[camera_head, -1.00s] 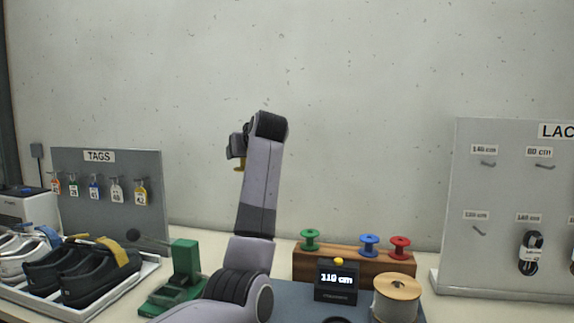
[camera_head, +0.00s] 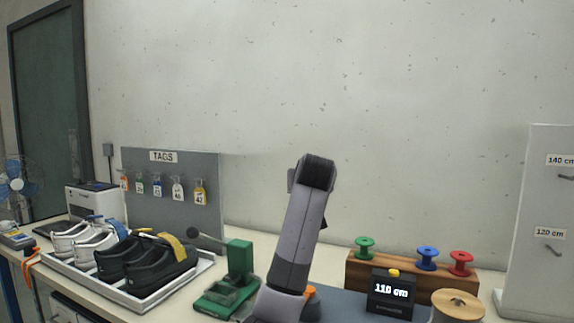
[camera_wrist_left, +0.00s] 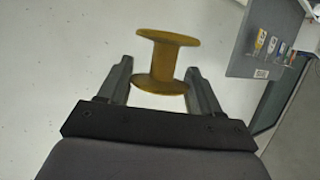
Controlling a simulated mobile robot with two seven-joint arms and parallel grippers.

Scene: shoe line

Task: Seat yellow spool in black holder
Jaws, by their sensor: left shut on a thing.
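The yellow spool (camera_wrist_left: 165,62) is between the fingers of my left gripper (camera_wrist_left: 158,72) in the left wrist view. I cannot make out a black holder for the spool in the current views. My right gripper is not in view.
A wooden rack (camera_head: 358,272) carries green, blue and red spools. A black display box (camera_head: 391,296) and a large cream reel (camera_head: 458,305) stand before it. A green press (camera_head: 238,268), a shoe tray (camera_head: 143,307) and a tag board (camera_head: 215,225) are to the left.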

